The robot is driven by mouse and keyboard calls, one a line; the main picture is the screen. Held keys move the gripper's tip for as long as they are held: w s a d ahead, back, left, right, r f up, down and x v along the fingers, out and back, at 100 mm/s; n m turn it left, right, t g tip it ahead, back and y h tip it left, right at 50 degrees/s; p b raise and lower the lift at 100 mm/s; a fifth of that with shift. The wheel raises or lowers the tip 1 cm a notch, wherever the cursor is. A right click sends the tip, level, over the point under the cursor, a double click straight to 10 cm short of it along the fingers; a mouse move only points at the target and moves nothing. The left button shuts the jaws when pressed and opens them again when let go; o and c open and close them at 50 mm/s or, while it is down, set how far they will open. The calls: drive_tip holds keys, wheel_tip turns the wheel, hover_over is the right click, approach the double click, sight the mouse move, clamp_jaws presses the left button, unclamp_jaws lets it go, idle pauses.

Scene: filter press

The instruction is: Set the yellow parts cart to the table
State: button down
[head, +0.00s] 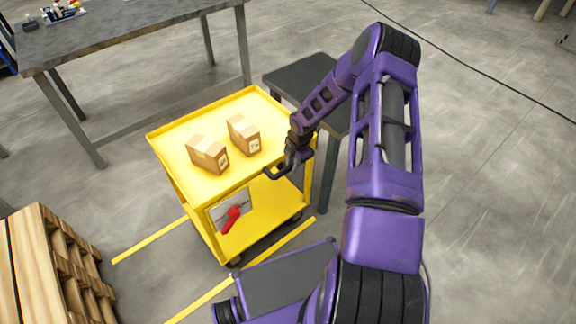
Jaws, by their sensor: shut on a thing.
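The yellow parts cart (178,143) stands upright on the floor in the middle of the head view, with two cardboard boxes (208,154) on its top tray. My gripper (285,170) is at the cart's right front corner, shut on the cart at a dark handle-like bar there; the exact contact is small and partly hidden by the gripper. The grey table (130,27) stands behind and to the left of the cart, with a visible floor gap between them.
A dark-topped stand (300,76) is close to the cart's right rear side, partly behind my arm. Wooden pallets (45,255) stand at lower left. Yellow floor lines (150,240) run beside and under the cart. A cable (470,75) crosses the open floor at right.

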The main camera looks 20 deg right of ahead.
drive_tip(key=shift+w+d, duration=0.25)
drive_tip(key=shift+d, duration=0.65)
drive_tip(key=c, duration=0.7)
unclamp_jaws()
drive_tip(key=shift+r, duration=0.15)
drive_tip(key=s+r, duration=0.1)
drive_tip(key=r, duration=0.4)
drive_tip(key=s+r+p, duration=0.1)
drive_tip(key=r, duration=0.5)
drive_tip(key=s+d+r+p, duration=0.1)
drive_tip(key=r, duration=0.4)
drive_tip(key=shift+s+r, duration=0.1)
drive_tip(key=shift+r, duration=0.3)
